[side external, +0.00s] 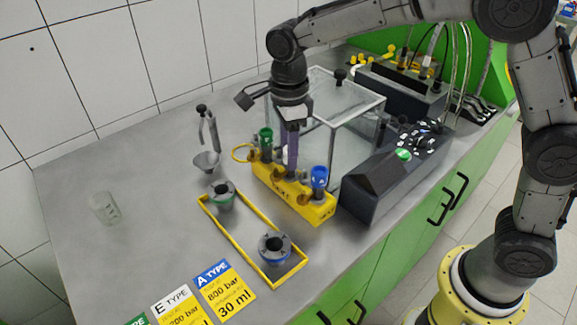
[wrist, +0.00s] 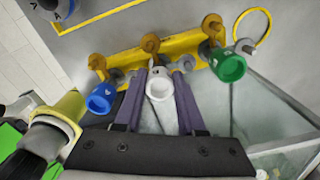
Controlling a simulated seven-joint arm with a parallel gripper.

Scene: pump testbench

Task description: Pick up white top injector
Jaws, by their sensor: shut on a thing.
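The white top injector (wrist: 160,86) stands between the blue and green injectors at the yellow rack in the wrist view. My gripper (wrist: 161,76) is shut on it, with one purple finger on each side. In the side view my gripper (side external: 291,172) points straight down at the middle of the yellow rack (side external: 318,212), and its fingers hide the white injector there. I cannot tell whether the injector is still seated in the rack.
The blue injector (side external: 319,177) and green injector (side external: 266,138) stand close on either side. A clear box (side external: 345,135) and dark control panel (side external: 385,180) are close behind. A yellow-framed tray (side external: 235,235) with two round fittings lies in front. A beaker (side external: 104,208) stands at left.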

